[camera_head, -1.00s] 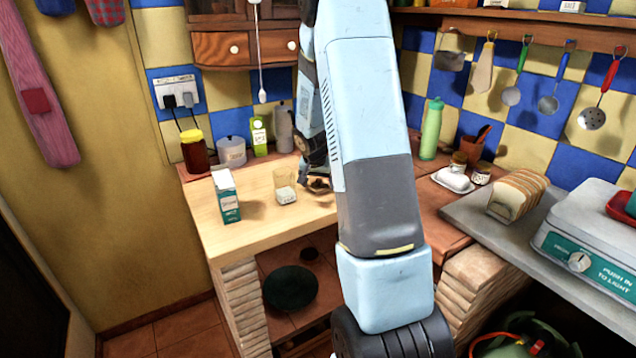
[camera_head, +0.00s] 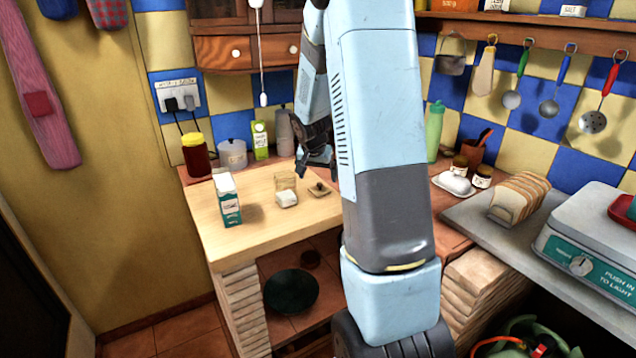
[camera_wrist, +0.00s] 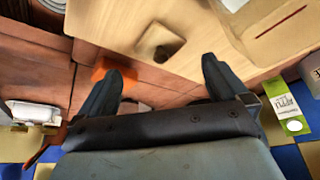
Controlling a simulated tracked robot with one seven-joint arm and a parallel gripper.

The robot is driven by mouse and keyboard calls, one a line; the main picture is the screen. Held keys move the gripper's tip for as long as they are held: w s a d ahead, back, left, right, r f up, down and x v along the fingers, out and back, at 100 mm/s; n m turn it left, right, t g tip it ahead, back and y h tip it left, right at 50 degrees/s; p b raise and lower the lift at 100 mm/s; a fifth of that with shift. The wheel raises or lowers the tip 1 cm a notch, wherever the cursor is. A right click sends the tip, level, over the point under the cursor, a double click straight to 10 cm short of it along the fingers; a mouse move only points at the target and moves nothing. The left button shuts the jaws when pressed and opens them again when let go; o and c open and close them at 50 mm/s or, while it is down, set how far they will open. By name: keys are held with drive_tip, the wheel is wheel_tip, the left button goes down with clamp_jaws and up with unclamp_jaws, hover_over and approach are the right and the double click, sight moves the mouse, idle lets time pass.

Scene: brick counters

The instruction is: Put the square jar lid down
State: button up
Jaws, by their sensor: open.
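The square jar lid (camera_head: 319,190) lies flat on the light wooden counter top, just right of a small glass jar (camera_head: 286,189) with white contents. It has a dark knob in the middle. In the wrist view the lid (camera_wrist: 150,36) lies on the wood beyond the fingertips, apart from them. My gripper (camera_head: 317,170) is above the counter, a little above and behind the lid. In the wrist view my gripper (camera_wrist: 165,68) has its two fingers spread wide with nothing between them.
A carton (camera_head: 228,200) stands left of the glass jar. A dark red jar (camera_head: 195,157), a grey canister (camera_head: 232,154) and a green carton (camera_head: 260,140) stand along the back. A white butter dish (camera_head: 455,185) is to the right. The counter's front is clear.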

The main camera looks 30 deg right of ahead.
drive_tip(key=s+a+r+n+t+y, duration=0.1)
drive_tip(key=s+a+r+n, duration=0.1)
drive_tip(key=s+a+r, duration=0.6)
drive_tip(key=s+a+r+n, duration=0.2)
drive_tip(key=s+a+r, duration=0.1)
drive_tip(key=s+r, duration=0.55)
drive_tip(key=s+a+r+n+y, duration=0.1)
drive_tip(key=s+a+r+n, duration=0.1)
drive_tip(key=s+a, duration=0.2)
drive_tip(key=s+a+r+n+t+y, duration=0.1)
drive_tip(key=s+a+r+n, duration=0.1)
drive_tip(key=s, duration=0.9)
drive_tip(key=shift+s+a+r+n, duration=0.3)
drive_tip(key=shift+a+r, duration=0.15)
drive_tip(key=shift+a, duration=0.65)
